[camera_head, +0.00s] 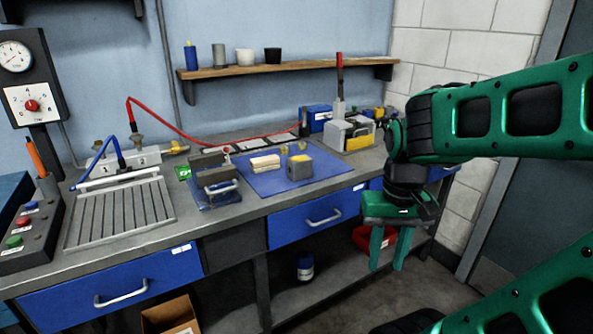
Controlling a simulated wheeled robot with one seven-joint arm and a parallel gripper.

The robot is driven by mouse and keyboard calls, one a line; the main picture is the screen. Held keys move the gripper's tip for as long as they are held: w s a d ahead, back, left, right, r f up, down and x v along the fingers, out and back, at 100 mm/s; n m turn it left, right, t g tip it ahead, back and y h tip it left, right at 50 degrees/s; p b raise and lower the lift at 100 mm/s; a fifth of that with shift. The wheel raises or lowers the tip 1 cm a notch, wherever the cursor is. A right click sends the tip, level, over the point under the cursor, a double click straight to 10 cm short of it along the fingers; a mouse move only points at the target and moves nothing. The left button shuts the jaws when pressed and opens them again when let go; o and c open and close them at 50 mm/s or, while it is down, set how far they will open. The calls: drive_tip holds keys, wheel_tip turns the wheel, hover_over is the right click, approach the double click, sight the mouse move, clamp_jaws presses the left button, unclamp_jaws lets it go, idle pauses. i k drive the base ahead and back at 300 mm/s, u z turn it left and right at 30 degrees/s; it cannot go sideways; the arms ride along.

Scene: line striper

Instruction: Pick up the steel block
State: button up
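A beige block (264,162) lies left of the grey block, with small yellowish pieces behind. A dark box-like item with a handle (215,182) stands left of the mat. A grey machine with a red lever (348,132) stands behind right. Blue drawers (315,217) line the bench front.

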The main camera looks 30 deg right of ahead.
sight(299, 166)
drive_tip(key=k, duration=1.1)
drive_tip(key=z, duration=0.8)
drive_tip(key=i, duration=2.2)
drive_tip(key=u, duration=0.15)
